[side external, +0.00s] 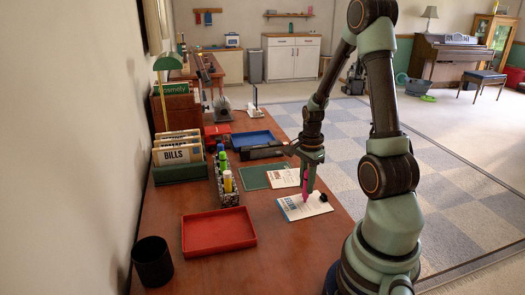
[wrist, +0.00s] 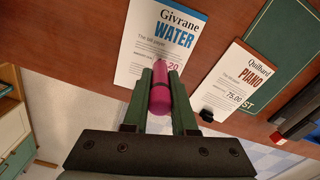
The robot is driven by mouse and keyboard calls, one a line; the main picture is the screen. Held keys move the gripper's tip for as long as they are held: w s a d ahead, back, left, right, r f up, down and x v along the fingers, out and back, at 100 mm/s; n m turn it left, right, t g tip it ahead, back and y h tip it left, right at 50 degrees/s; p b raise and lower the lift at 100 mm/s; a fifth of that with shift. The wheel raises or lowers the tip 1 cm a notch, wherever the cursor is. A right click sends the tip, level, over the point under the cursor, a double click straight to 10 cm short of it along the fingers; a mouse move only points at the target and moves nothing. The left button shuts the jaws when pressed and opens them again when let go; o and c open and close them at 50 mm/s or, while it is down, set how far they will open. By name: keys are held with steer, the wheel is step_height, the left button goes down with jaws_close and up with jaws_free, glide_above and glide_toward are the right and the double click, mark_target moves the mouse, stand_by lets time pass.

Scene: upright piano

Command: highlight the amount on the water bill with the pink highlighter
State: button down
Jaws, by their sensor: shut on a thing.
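The water bill (wrist: 160,38) is a white sheet with "WATER" in blue, lying on the desk; it also shows in the side view (side external: 290,207). My gripper (wrist: 160,90) is shut on the pink highlighter (wrist: 160,99), which shows between the green jaws. In the side view the highlighter (side external: 306,186) points down over the bill, its lower end at or very near the paper. In the wrist view its far end is beside the printed amount, where "20" shows beside some pink. The jaws and highlighter hide part of the amount line.
The piano bill (wrist: 236,75) lies right of the water bill, beside a green folder (wrist: 284,50). A small black object (wrist: 207,114) sits near the papers' edge. A red tray (side external: 218,232), black cup (side external: 152,262) and marker holder (side external: 226,190) stand left.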

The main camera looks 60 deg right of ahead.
steer(key=shift+s+a, duration=0.55)
steer(key=shift+s, duration=0.1)
steer(key=shift+r, duration=0.3)
step_height(320, 180, up, 8)
steer(key=shift+f, duration=0.25)
steer(key=shift+a, duration=0.1)
steer(key=w+a+r+n, duration=0.3)
steer(key=w+a+n, duration=0.2)
steer(key=a+n, duration=0.6)
steer(key=w+a+r+n, duration=0.2)
steer(key=w+a+n, duration=0.4)
steer(key=a+n, duration=0.5)
steer(key=shift+a+r+n, duration=0.4)
steer(key=shift+n, duration=0.3)
